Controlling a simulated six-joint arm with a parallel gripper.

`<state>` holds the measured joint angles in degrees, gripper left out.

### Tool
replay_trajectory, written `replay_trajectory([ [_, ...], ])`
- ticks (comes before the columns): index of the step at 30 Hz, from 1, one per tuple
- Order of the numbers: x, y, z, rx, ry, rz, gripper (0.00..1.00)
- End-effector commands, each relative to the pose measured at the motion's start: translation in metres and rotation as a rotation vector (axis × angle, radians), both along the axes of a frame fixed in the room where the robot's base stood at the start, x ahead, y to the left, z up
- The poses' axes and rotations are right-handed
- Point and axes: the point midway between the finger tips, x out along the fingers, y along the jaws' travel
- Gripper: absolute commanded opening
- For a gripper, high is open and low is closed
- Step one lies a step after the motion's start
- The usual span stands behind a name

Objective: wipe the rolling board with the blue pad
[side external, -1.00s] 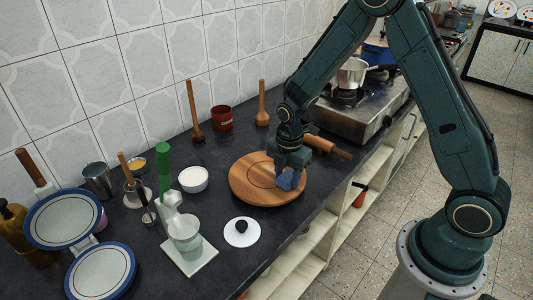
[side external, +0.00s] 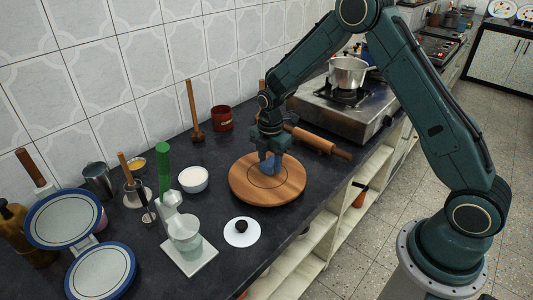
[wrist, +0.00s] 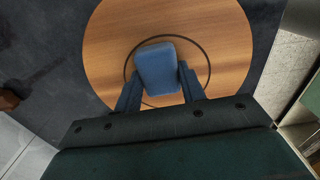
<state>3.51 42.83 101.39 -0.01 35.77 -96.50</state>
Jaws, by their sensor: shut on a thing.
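The rolling board (side external: 265,194) is a round wooden disc with a dark ring drawn on it, lying on the dark counter. It fills much of the wrist view (wrist: 225,45). The blue pad (wrist: 157,67) is between the fingers of my gripper (wrist: 158,90), which is shut on it. In the side view the blue pad (side external: 269,165) is at the back part of the board, under my gripper (side external: 268,158). I cannot tell whether the pad touches the wood or is just above it.
A rolling pin (side external: 318,141) lies right of the board, near my arm. A white disc with a dark knob (side external: 241,232) lies in front. A white bowl (side external: 194,179) and a scale (side external: 188,250) stand left. A stove with a steel pot (side external: 347,72) is behind right.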

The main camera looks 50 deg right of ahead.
Motion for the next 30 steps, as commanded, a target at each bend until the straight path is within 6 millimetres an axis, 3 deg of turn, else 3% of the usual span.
replay_trajectory([
  [20,0.062,0.0,-0.001,0.0,-0.001,0.0,0.19],
  [25,0.063,0.0,0.025,0.0,-0.004,0.0,0.19],
  [30,0.063,0.0,0.038,0.0,-0.002,0.0,0.19],
])
